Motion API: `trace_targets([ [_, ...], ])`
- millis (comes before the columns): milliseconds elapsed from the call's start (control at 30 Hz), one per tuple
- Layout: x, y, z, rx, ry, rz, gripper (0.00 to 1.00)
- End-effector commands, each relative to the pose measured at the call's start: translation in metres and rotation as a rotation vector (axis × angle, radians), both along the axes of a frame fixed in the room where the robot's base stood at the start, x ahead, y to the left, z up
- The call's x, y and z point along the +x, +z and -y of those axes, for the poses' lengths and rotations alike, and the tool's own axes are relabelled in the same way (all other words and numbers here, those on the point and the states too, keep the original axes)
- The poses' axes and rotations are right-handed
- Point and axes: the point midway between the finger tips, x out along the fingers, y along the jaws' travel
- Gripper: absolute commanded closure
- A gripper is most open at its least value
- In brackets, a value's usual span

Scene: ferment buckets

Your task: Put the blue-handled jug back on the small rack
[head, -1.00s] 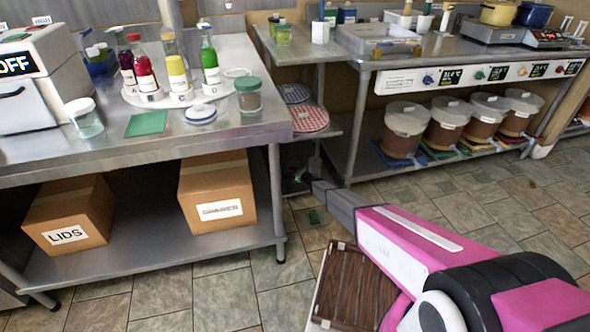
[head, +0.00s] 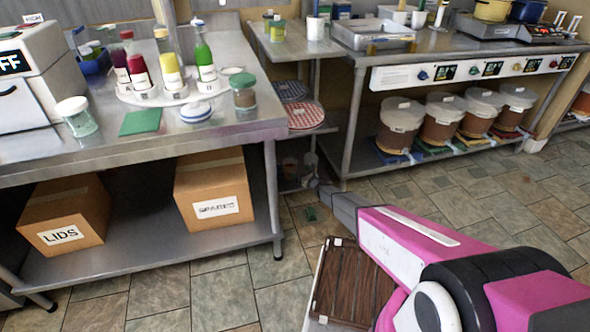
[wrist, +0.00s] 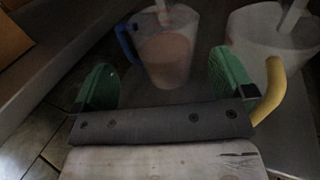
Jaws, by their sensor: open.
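The blue-handled jug (wrist: 165,60) is clear with pinkish-brown content and stands upright in the wrist view, its blue handle on the left. My gripper (wrist: 163,82) is open, with one green finger at each side of the picture; the jug shows in the gap, just ahead of or between them. I cannot tell whether either finger touches it. A yellow-handled jug (wrist: 270,38) stands close to the right finger. In the head view my gripper (head: 317,184) is small and dark by the low shelf (head: 288,187) of the small rack between the benches, where the jugs show faintly.
A shelf above holds red checked (head: 305,116) and blue checked (head: 290,91) round pieces. The left bench (head: 235,130) and its SPARES box (head: 213,190) stand left of my arm. Several lidded buckets (head: 400,125) stand on the right. A brown slatted crate (head: 350,285) lies below my arm.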

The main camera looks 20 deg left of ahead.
Motion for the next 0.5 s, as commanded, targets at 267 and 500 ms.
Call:
trace_targets([
  [267, -0.019, 0.0, 0.026, 0.0, 0.0, 0.0, 0.0],
  [500, -0.014, 0.018, 0.046, 0.027, -0.065, -0.088, 0.0],
])
